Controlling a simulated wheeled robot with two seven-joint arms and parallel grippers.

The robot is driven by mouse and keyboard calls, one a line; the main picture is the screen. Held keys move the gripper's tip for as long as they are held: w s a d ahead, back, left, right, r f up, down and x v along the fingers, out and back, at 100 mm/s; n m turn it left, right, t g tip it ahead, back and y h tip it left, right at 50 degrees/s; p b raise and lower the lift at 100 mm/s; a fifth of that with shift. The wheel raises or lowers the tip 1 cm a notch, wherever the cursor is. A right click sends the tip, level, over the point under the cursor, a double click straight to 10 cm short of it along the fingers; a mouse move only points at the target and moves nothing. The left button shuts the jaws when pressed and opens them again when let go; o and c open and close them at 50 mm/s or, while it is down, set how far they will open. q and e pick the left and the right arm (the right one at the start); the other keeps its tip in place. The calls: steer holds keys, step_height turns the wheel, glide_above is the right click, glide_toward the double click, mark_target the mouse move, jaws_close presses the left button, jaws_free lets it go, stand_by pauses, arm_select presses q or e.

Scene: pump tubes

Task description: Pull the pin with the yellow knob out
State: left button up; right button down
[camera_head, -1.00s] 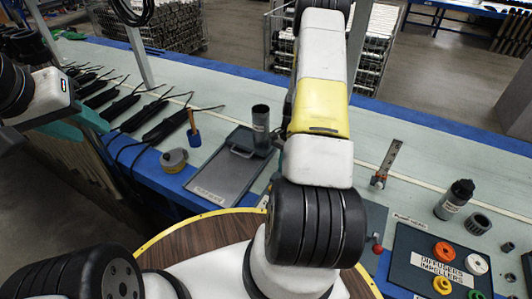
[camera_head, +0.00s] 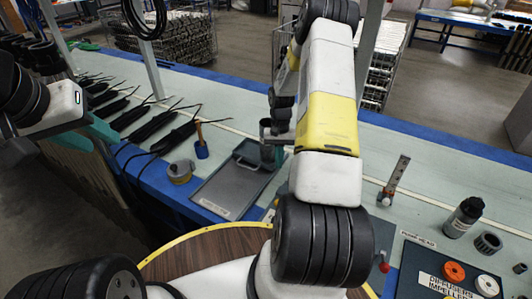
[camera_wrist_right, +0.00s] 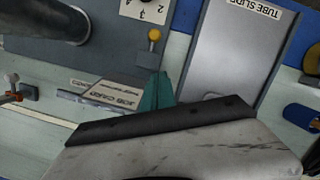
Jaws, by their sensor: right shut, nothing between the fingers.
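The yellow knob (camera_wrist_right: 154,34) tops a slim metal pin in the right wrist view, beside the grey tube slide. The pin's lower end meets or passes behind my right gripper's teal fingers (camera_wrist_right: 157,90); I cannot tell whether they touch. These fingers are shut with nothing between them. In the head view my right gripper (camera_head: 269,155) is small and partly hidden by my arm, at the tray's far right corner. The yellow knob is not distinguishable there. My left gripper (camera_head: 101,131) shows teal at the left, over the bench edge; its opening is unclear.
The grey slide tray (camera_head: 225,185) lies on the bench, its label visible in the wrist view (camera_wrist_right: 235,45). A dark cylinder (camera_wrist_right: 45,20) stands upper left there. Black tools line the left.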

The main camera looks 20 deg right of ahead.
mark_target(278, 190)
steer(key=x, duration=0.9)
steer(key=shift+s+a+r, duration=0.1)
steer(key=shift+s+a, duration=0.05)
steer(key=shift+s+a+f, duration=0.15)
steer(key=shift+s+a, duration=0.05)
steer(key=shift+s, duration=0.35)
steer(key=shift+s+a+f, duration=0.15)
steer(key=shift+s+a, duration=0.05)
steer(key=shift+s, duration=0.35)
steer(key=shift+s+a+f, duration=0.2)
steer(key=shift+s+f, duration=0.05)
steer(key=shift+s, duration=0.2)
steer(key=shift+s+a+f, duration=0.15)
steer(key=shift+s+a, duration=0.5)
steer(key=shift+s, duration=0.15)
